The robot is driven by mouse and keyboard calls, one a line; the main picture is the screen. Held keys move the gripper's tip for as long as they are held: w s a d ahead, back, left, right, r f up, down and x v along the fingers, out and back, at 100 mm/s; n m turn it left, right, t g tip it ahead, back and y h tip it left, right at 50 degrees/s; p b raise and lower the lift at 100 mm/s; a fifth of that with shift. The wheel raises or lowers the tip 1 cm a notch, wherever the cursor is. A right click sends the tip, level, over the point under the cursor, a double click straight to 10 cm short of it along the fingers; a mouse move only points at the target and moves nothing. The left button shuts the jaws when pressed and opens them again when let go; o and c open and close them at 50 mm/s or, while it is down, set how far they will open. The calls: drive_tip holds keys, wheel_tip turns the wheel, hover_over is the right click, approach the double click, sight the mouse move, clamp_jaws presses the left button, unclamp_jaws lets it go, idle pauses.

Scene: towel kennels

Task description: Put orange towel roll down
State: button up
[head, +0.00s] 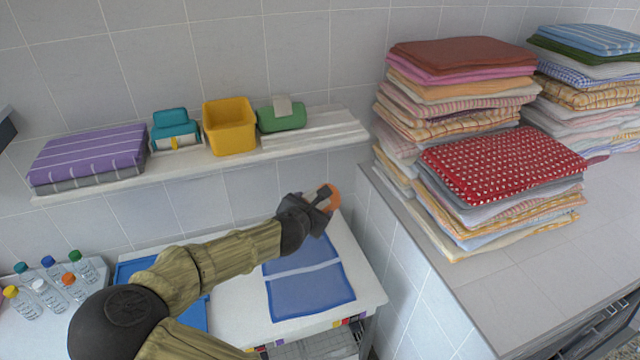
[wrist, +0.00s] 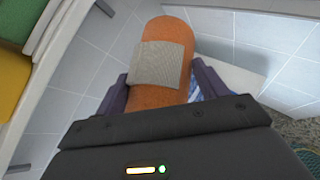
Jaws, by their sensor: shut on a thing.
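The orange towel roll (wrist: 172,96) has a grey-beige band around its middle. My gripper (wrist: 163,92) is shut on it, with one dark finger on each side. In the head view the orange end of the roll (head: 332,197) shows just past my gripper (head: 318,200). The roll appears above the back right part of the white table (head: 362,290); I cannot tell whether it touches the surface. My gripper hides most of the roll in the head view.
A folded blue towel (head: 310,283) lies on the table, and a blue tray (head: 130,270) is partly behind my arm. Several bottles (head: 50,290) stand at left. The wall shelf (head: 200,170) holds a yellow bin (head: 230,127).

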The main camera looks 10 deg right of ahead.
drive_tip(key=d+f+b, duration=0.1)
drive_tip(key=f, duration=0.4)
drive_tip(key=d+f+n+y, duration=0.1)
drive_tip(key=f, duration=0.4)
drive_tip(key=f+n+y+b, duration=0.1)
drive_tip(key=f, duration=0.4)
drive_tip(key=shift+s+d+f+t+b, duration=0.25)
drive_tip(key=shift+d+t+b, duration=0.05)
drive_tip(key=shift+d+b, duration=0.1)
clamp_jaws()
drive_tip(key=s+d+f+n+y+b, duration=0.1)
drive_tip(key=s+d+f, duration=0.1)
drive_tip(key=f, duration=0.3)
drive_tip(key=s+d+f+n+y+b, duration=0.1)
drive_tip(key=s+d+f, duration=0.1)
drive_tip(key=f, duration=0.3)
drive_tip(key=shift+s+d+f+n+y, duration=0.15)
drive_tip(key=shift+s+d+n+y, duration=0.2)
drive_tip(key=shift+d, duration=0.45)
drive_tip(key=shift+w, duration=0.1)
